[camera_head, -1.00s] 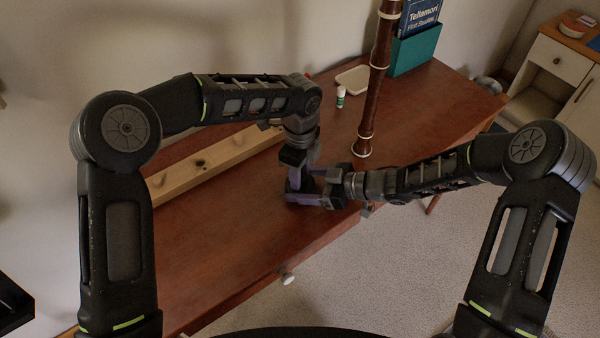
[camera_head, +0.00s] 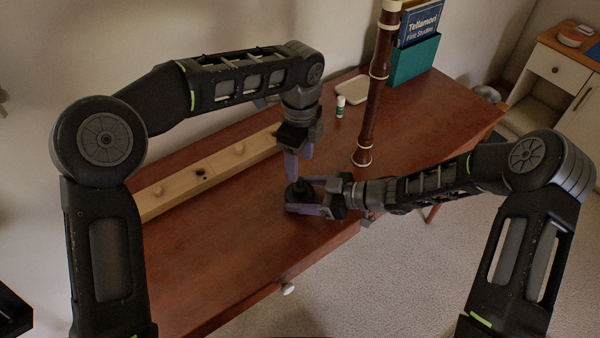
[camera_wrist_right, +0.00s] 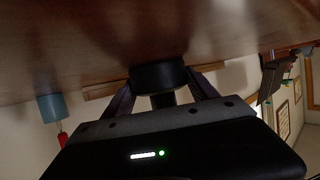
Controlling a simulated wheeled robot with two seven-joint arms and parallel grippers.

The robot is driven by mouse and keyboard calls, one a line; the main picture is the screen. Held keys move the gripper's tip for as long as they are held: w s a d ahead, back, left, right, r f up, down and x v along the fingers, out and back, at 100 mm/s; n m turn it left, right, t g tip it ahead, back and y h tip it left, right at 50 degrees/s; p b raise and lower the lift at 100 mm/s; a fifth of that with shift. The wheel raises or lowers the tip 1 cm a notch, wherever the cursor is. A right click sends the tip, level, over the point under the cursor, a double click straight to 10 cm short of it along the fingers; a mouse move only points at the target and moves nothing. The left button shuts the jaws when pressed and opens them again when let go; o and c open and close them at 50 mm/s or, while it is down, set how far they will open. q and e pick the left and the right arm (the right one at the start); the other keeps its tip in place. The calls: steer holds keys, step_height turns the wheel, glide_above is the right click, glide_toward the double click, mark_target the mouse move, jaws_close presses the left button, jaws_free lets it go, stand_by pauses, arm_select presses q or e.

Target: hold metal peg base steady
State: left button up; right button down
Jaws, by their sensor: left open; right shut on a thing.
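The metal peg base (camera_head: 299,194) is a dark round piece with a short upright post, standing on the brown wooden surface. In the right wrist view the base (camera_wrist_right: 157,76) is a dark disc between the two fingers. My right gripper (camera_head: 306,196) is low at the surface, its fingers closed around the base from the right. My left gripper (camera_head: 298,168) points down just above the base, its fingers open; whether they touch the post is unclear. The fingers partly hide the base.
A tall brown woodwind joint (camera_head: 375,95) stands upright behind my right gripper. A pale wooden rail with holes (camera_head: 215,170) lies along the wall. A small white-and-green tube (camera_head: 340,107), a pale dish (camera_head: 352,88) and a teal book box (camera_head: 414,60) are further back. The front of the surface is clear.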

arm_select(q)
steer(key=shift+r, duration=1.6)
arm_select(e)
steer(key=shift+c, duration=0.8)
jaws_free()
arm_select(q)
steer(key=shift+f, duration=0.2)
arm_select(e)
steer(key=v, duration=0.7)
steer(key=shift+s+d+r, duration=0.15)
steer(key=shift+d, duration=0.2)
